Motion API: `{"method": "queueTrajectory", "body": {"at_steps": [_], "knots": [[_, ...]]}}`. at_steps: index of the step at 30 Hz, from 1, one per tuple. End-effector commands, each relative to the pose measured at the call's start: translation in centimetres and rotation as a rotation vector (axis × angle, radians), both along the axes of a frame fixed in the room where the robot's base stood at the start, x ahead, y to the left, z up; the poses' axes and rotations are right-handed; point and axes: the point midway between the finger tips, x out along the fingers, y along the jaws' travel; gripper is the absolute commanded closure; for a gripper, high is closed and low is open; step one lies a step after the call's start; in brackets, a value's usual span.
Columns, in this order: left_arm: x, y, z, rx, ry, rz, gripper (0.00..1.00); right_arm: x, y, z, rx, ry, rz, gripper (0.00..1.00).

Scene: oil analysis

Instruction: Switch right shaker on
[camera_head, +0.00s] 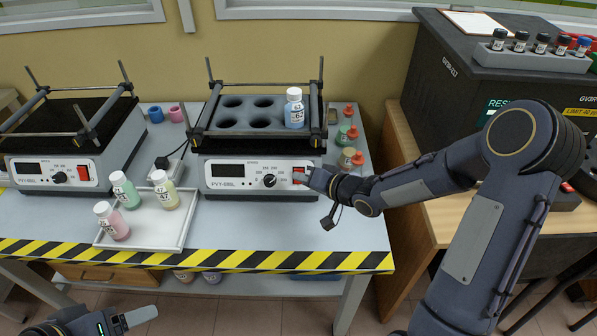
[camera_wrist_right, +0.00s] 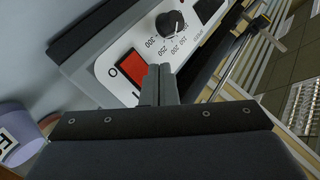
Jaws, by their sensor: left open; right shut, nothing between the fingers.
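The right shaker (camera_head: 257,178) stands on the table, with a dark display, a black knob and a red rocker switch (camera_head: 299,174) at the right of its front panel. A bottle with blue liquid (camera_head: 294,108) stands in its top rack. My right gripper (camera_head: 308,176) is shut and empty, with its fingertips at the switch. In the right wrist view the red switch (camera_wrist_right: 133,70) shows just left of the shut fingers (camera_wrist_right: 160,75); contact cannot be told. The display of the right shaker looks dark. My left gripper (camera_head: 140,316) is open at the bottom left, below the table edge.
The left shaker (camera_head: 58,172) stands at the left. A white tray (camera_head: 150,240) with three bottles lies in front, between the shakers. Several small bottles stand right of the right shaker. A large dark machine (camera_head: 450,75) stands at the right on a wooden table.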

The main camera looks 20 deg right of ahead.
Motion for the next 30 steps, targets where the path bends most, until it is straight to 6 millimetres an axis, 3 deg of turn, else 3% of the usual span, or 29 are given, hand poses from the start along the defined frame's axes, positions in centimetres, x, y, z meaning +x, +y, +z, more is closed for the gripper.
{"method": "queueTrajectory", "body": {"at_steps": [30], "knots": [[0.00,0.00,0.42,0.000,0.000,0.000,0.29,0.77,-0.22,-0.29,0.000,0.000,0.000,1.00]]}}
